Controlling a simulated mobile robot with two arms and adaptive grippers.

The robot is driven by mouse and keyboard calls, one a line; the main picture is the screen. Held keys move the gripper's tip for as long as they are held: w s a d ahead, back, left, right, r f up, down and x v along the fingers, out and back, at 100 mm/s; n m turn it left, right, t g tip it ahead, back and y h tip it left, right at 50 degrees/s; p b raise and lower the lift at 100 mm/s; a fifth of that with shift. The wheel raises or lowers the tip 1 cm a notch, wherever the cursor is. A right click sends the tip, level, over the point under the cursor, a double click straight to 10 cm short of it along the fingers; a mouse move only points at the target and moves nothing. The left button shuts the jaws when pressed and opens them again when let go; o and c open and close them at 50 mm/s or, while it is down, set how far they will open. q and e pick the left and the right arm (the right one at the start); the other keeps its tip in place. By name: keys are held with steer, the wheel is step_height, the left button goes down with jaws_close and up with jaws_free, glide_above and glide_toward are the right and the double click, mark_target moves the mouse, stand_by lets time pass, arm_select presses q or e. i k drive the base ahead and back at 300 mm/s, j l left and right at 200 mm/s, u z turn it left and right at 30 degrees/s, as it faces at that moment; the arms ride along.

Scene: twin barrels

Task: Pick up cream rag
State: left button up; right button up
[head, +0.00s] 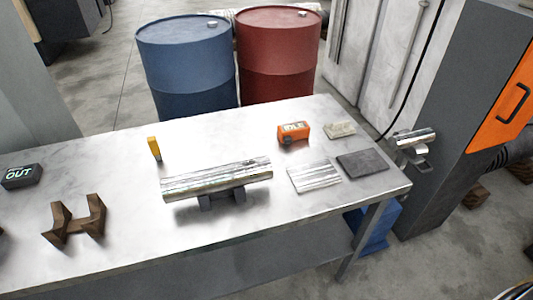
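A small, flat, cream folded cloth, which looks like the cream rag (340,129), lies on the metal workbench (105,150) near its far right corner. It is just right of an orange box (294,132) marked "IDLE" and behind a dark grey flat pad (362,163). A pale grey striped flat piece (315,176) lies in front of the orange box. Nothing covers the rag. Neither of my grippers shows in the head view.
A long shiny cylinder (217,180) rests on a grey cradle mid-bench. Blue (187,70) and red (278,60) barrels stand behind.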

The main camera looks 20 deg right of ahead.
mark_target(339, 129)
steer(key=i+l+u, duration=0.1)
steer(key=l, duration=0.7)
steer(key=l+u, duration=0.1)
steer(key=l, duration=0.7)
